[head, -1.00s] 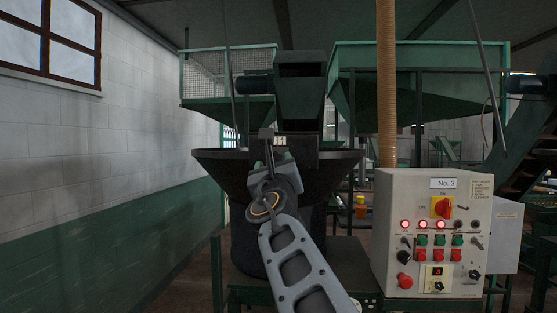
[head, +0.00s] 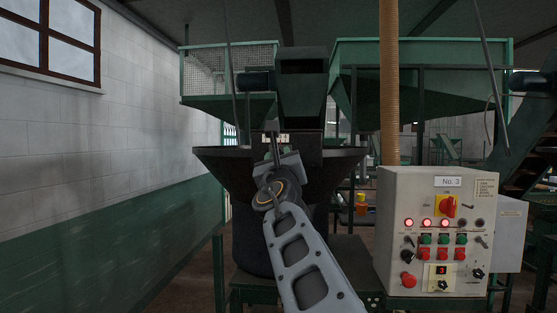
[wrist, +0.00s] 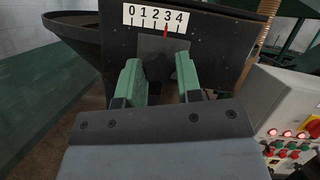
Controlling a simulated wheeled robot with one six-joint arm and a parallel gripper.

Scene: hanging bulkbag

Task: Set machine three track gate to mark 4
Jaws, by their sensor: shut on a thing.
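The track gate scale (wrist: 157,17) is a white plate marked 0 to 4 on a dark machine face in the wrist view. A red pointer (wrist: 166,31) stands at about 3. Below it is a dark knob (wrist: 158,66) in front of a grey plate. My gripper (wrist: 160,75) has its two green fingers on either side of the knob and is shut on it. In the head view my gripper (head: 275,152) reaches to the machine front, just below the small white scale plate (head: 284,139); the knob is hidden there.
A control box (head: 434,230) labelled No. 3, with lit red lamps, stands close to the right of my arm. A wide dark hopper (head: 220,160) surrounds the machine front. A ribbed hose (head: 389,90) hangs at right. A wall (head: 90,150) runs along the left.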

